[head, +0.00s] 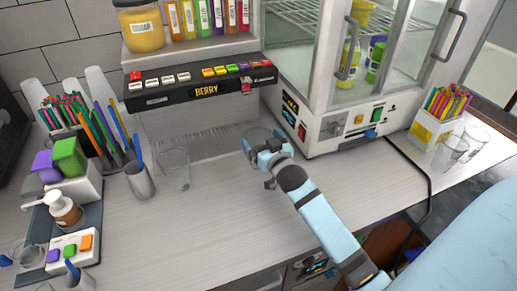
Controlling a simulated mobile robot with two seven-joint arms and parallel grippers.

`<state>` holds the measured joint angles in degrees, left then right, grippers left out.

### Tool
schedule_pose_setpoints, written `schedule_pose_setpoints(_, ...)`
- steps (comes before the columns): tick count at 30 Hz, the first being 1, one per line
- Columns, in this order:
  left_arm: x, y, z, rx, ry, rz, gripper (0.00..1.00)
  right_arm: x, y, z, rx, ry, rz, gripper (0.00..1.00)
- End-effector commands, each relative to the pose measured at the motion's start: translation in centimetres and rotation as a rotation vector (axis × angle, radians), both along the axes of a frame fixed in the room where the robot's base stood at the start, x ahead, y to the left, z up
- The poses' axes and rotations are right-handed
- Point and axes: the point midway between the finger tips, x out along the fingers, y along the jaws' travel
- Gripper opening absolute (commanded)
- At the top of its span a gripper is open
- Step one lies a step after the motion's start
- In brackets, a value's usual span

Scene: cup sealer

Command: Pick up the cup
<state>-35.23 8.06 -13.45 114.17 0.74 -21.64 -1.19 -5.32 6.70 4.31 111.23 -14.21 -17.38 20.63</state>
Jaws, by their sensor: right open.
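A clear, see-through cup (174,168) stands upright on the light counter (215,235), left of my right gripper. My right gripper (258,146) is open, low near the front of the dispenser, with its light blue arm reaching in from the lower right. A faint clear rim (258,133) shows just behind the fingers, perhaps another clear cup; the gripper hides most of it. I cannot tell whether the fingers touch it. My left gripper is not in view.
The dispenser with its button panel (200,82) stands behind. A white glass-door cabinet (345,125) is close to the gripper's right. Clear cups (452,150) stand far right. The front counter is clear.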

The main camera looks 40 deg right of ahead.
Motion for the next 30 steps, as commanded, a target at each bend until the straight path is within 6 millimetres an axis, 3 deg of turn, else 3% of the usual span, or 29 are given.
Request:
schedule_pose_setpoints(4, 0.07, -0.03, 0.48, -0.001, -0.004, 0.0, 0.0, 1.44, -0.21, 0.1, -0.001, 0.0, 0.0, 1.0)
schedule_pose_setpoints(11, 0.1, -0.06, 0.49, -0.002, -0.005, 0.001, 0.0, 1.59, -0.23, -0.01, 0.0, 0.001, 0.0, 1.0)
schedule_pose_setpoints(18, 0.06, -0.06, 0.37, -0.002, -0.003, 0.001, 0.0, 1.57, -0.23, -0.01, 0.0, 0.001, 0.0, 0.51)
schedule_pose_setpoints(30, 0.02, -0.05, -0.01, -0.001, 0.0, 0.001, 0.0, 1.42, -0.21, 0.24, 0.0, 0.0, 0.0, 0.51)
